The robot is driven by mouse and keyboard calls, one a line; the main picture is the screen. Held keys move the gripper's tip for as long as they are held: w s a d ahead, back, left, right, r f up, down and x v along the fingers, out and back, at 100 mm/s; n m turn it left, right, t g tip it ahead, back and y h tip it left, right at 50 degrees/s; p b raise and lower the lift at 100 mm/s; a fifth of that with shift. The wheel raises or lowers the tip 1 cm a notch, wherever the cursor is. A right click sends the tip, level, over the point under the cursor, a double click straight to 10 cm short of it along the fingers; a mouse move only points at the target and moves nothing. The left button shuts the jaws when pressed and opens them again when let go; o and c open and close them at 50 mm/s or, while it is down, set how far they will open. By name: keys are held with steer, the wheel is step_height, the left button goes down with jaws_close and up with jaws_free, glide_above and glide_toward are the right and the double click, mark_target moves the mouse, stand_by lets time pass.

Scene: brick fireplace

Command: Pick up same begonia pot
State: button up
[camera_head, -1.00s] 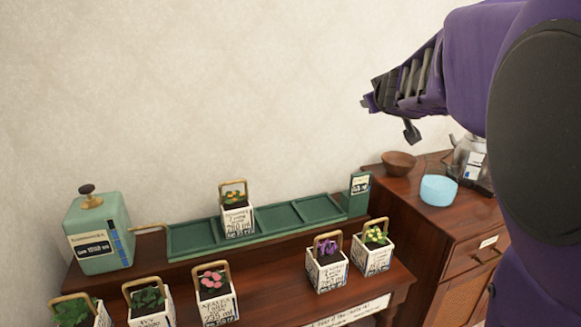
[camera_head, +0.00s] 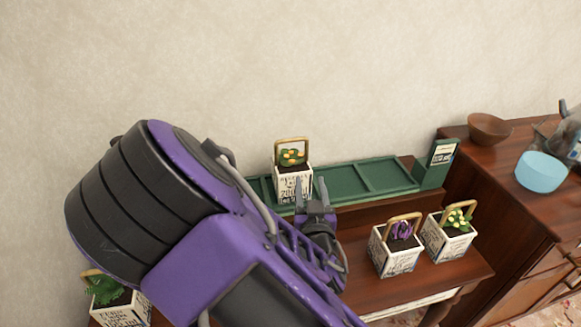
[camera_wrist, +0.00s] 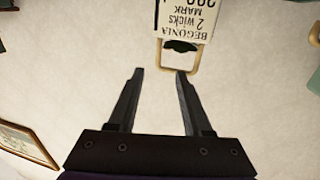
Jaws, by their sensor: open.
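The begonia pot (camera_head: 291,184) is a white labelled cube with orange flowers and an arched wooden handle (camera_head: 291,139). It stands upright in the green tray (camera_head: 345,184).
A purple-flowered pot (camera_head: 394,257) and a yellow-flowered pot (camera_head: 449,243) stand on the lower shelf at right. A leafy pot (camera_head: 120,311) shows at lower left. A green label block (camera_head: 435,164) ends the tray. My arm hides the left side. Tray compartments right of the begonia are empty.

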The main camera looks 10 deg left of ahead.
mark_target(307, 152)
steer(key=x, duration=1.1)
steer(key=shift+w, duration=0.2)
steer(key=shift+r+x, duration=0.15)
steer(key=shift+x, duration=1.3)
steer(key=shift+r+x, duration=0.1)
steer(key=shift+x, duration=1.3)
jaws_close()
steer(key=shift+r, duration=0.1)
